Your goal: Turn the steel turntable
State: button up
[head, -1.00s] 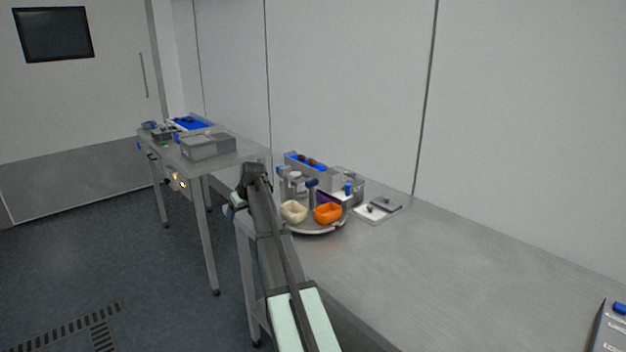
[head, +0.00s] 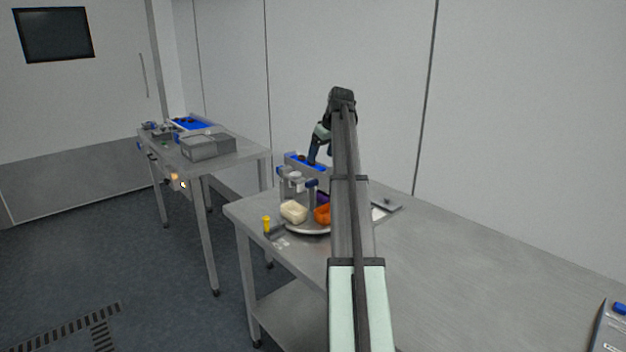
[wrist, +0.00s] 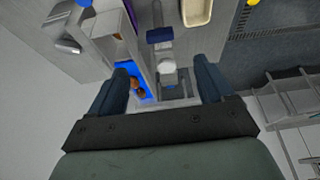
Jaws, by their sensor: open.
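The steel turntable (head: 308,232) stands at the left end of the near bench in the head view, partly hidden by my arm. A cream bowl (head: 293,212) and an orange bowl (head: 322,215) sit on it, with a purple one (head: 323,198) behind. In the wrist view the cream bowl (wrist: 197,10) shows at the top edge. My gripper (head: 313,158) is above and behind the turntable, near the blue-lined trough (head: 295,157). In the wrist view my gripper (wrist: 163,72) is open, its dark blue fingers wide apart, with nothing held.
A steel fixture with a blue knob (wrist: 159,35) lies between the fingers in the wrist view. Brown dates (wrist: 136,87) lie in the blue trough beside it. A yellow-topped post (head: 266,223) stands left of the turntable. The bench at right (head: 480,260) is mostly clear.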

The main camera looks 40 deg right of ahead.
aim_at(312, 181)
jog(key=x, duration=1.2)
grip_shut()
dwell(0.6)
